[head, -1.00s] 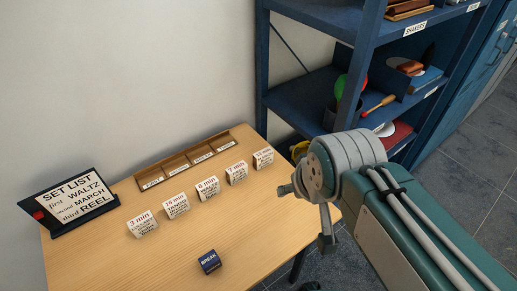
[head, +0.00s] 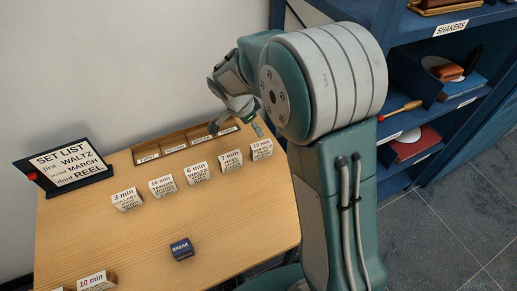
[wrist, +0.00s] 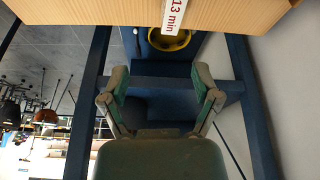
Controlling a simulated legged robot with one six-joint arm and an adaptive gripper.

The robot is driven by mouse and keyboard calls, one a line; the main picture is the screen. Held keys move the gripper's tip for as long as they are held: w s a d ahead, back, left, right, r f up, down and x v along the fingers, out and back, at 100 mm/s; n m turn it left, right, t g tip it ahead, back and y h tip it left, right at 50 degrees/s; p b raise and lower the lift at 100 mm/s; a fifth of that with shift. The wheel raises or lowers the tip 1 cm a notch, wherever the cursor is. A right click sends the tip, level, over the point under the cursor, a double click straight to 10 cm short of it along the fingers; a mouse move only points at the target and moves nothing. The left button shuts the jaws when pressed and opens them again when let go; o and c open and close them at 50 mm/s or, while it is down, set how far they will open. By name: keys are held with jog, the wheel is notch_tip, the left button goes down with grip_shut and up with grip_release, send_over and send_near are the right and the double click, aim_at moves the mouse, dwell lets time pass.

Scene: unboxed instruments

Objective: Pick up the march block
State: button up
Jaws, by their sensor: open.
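The march block (head: 262,149) is a small white block marked 13 min, at the right end of the row on the wooden table. In the wrist view its red "13 min" face (wrist: 174,14) shows at the top middle, cut off by the frame edge. My gripper (wrist: 158,85) is open, with nothing between its fingers. In the head view my gripper (head: 248,118) hangs by the table's back right corner, just behind the march block and apart from it. My arm partly hides it there.
Other white blocks (head: 196,173) stand to the left in the row. A wooden slotted tray (head: 174,148) lies behind them. A dark blue BREAK block (head: 181,249), a 10 min block (head: 96,282) and the set list stand (head: 66,167) are also on the table. Blue shelves (head: 437,95) rise at right.

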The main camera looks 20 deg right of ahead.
jog(key=m, duration=0.2)
send_near(260, 144)
jog(key=shift+w+d+f+h, duration=0.1)
jog(key=shift+d+f+h, duration=0.05)
jog(key=shift+f, duration=0.35)
jog(key=shift+w+d+f+h, duration=0.1)
jog(key=shift+d+f+h, duration=0.1)
jog(key=shift+f, duration=0.3)
jog(key=x, duration=0.4)
jog(key=shift+s+a+f, duration=0.1)
jog(key=shift+f, duration=0.75)
jog(key=x, duration=0.5)
jog(key=shift+d, duration=0.3)
jog(key=shift+a, duration=0.1)
grip_shut()
